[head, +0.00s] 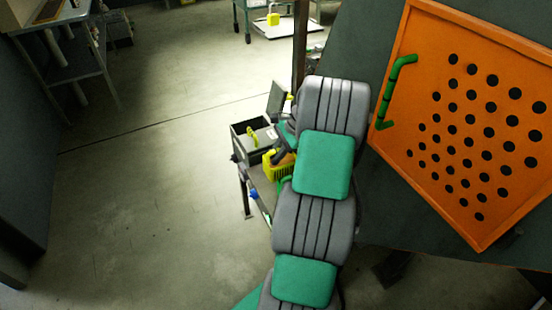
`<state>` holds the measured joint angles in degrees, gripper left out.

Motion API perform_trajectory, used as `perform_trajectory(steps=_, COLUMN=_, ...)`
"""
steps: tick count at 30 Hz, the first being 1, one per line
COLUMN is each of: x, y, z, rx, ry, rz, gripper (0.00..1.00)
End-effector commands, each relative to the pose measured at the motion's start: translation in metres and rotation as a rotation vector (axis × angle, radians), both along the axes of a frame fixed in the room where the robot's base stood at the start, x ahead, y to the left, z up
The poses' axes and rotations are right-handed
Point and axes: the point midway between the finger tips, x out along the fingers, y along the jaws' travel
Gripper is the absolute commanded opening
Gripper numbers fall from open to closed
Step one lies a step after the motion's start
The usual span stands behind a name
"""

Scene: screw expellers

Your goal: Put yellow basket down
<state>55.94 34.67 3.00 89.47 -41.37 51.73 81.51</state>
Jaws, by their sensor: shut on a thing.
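The yellow basket (279,171) shows beside my arm near the middle of the head view, partly hidden by the arm. My gripper (273,156) is dark and small in the picture, and shut on the basket's upper part. The basket is over or on a small cart (262,187) with a dark frame. I cannot tell whether its bottom touches the cart's top. My arm covers the basket's right side.
A dark open box (252,142) with a yellow-green handle stands just left of the basket. A large orange perforated panel (470,120) with a green handle fills the right. A metal table (62,60) stands at the far left. The floor at left is clear.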

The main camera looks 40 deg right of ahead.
Motion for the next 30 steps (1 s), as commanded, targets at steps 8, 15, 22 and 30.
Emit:
perform_trajectory(steps=8, x=0.000, y=0.000, z=-0.001, rx=0.000, ry=0.001, rz=0.000, gripper=0.19)
perform_trajectory(steps=15, x=0.000, y=0.000, z=0.000, rx=0.000, ry=0.001, rz=0.001, gripper=0.36)
perform_trajectory(steps=22, x=0.000, y=0.000, z=0.001, rx=-0.002, ry=0.000, rz=0.002, gripper=0.36)
perform_trajectory(steps=30, x=-0.013, y=-0.016, z=0.048, rx=-0.003, ry=-0.002, rz=0.000, gripper=0.36)
